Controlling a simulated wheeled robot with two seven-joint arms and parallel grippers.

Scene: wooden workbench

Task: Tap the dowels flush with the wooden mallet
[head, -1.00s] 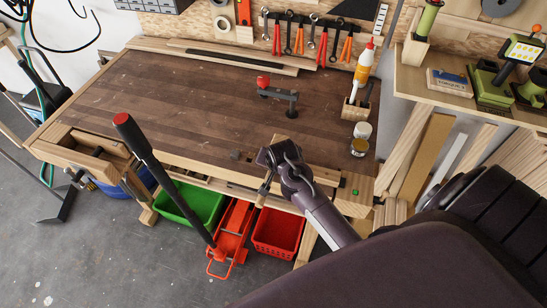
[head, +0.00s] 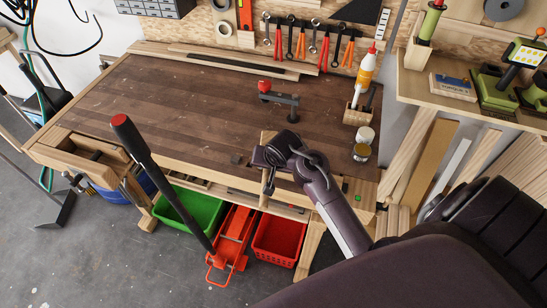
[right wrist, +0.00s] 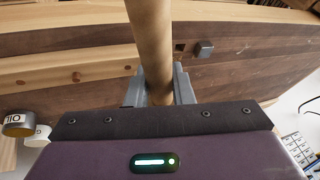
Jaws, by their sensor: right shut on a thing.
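My right gripper (head: 268,158) is over the front edge of the workbench in the head view. In the right wrist view its fingers (right wrist: 160,88) are shut on a round, light wooden handle (right wrist: 149,35), which I take to be the mallet's. The handle runs up out of that picture, and the mallet's head is not clearly visible there. My left gripper is not in view.
A dark clamp with a red knob (head: 280,97) stands on the workbench (head: 170,110). A glue bottle (head: 363,72) and small jars (head: 363,142) are at its right. A black lever with a red tip (head: 150,165) rises in front.

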